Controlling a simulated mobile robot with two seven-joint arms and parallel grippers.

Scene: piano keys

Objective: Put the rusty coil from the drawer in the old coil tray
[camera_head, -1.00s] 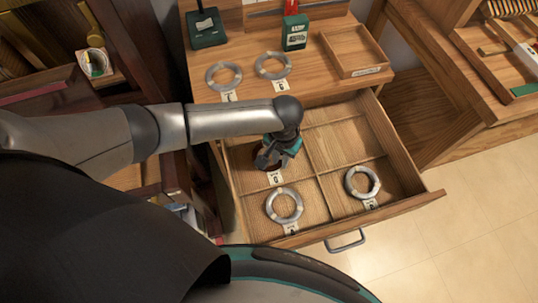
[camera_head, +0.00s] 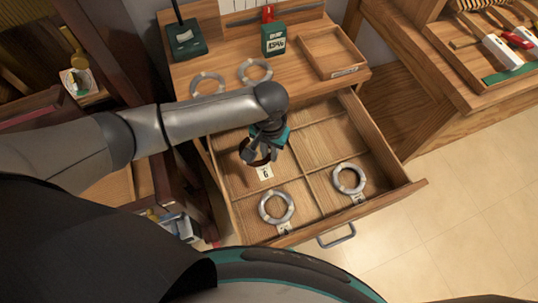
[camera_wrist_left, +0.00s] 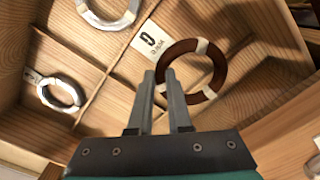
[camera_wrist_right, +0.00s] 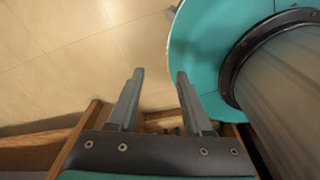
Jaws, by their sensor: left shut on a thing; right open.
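The rusty coil (camera_wrist_left: 216,79) is a dark brown ring with pale bands. My left gripper (camera_wrist_left: 160,74) is shut on its near rim, as the left wrist view shows. In the head view the coil (camera_head: 250,153) shows partly behind my left gripper (camera_head: 262,150), over the drawer's back left compartment. Its paper tag (camera_head: 265,173) shows just in front of it. The open drawer (camera_head: 318,222) holds two grey coils in its front compartments. A shallow wooden tray (camera_head: 318,42) with a label too small to read stands empty on the bench top. My right gripper (camera_wrist_right: 158,80) is open and empty.
Two grey coils (camera_head: 255,72) lie on the bench top, left of the tray. A green meter (camera_head: 274,38) and a dark green stand (camera_head: 186,40) are behind them. Thin wooden dividers (camera_head: 307,172) split the drawer. Tiled floor is free at right.

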